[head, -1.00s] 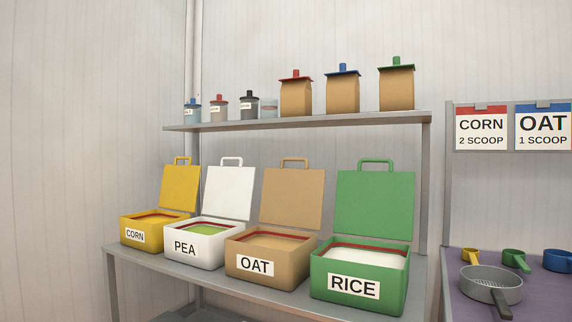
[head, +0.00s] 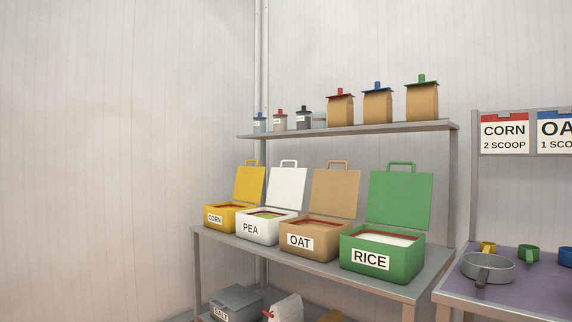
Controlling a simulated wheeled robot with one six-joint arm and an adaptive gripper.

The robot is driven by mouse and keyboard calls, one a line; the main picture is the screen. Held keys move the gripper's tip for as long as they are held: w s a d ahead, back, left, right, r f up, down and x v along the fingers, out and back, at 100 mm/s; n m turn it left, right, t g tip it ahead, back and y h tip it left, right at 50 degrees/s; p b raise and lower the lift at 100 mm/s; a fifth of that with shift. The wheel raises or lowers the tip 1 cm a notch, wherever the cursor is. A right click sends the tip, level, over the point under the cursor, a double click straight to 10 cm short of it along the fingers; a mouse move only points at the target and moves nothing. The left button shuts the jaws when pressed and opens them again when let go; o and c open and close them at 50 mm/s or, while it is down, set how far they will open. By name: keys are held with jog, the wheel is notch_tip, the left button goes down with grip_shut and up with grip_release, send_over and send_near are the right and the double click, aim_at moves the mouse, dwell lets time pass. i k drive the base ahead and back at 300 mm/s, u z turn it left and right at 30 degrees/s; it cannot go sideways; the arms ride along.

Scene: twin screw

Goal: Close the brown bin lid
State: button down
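The brown bin (head: 315,241), labelled OAT, stands on the grey shelf table between the white PEA bin and the green RICE bin. Its brown lid (head: 335,193) is open and stands upright at the back of the bin, with a handle on its top edge. Pale contents and a red inner rim show in its opening. My gripper is not in view.
The yellow CORN bin (head: 228,216), white PEA bin (head: 255,228) and green RICE bin (head: 382,256) also have raised lids. An upper shelf (head: 350,131) holds jars and paper bags. A purple-topped table (head: 510,285) with a pan and scoops is at right.

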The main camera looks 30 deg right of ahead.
aim_at(334, 192)
jog(key=u, duration=0.45)
jog(key=i, duration=1.6)
jog(key=z, duration=0.45)
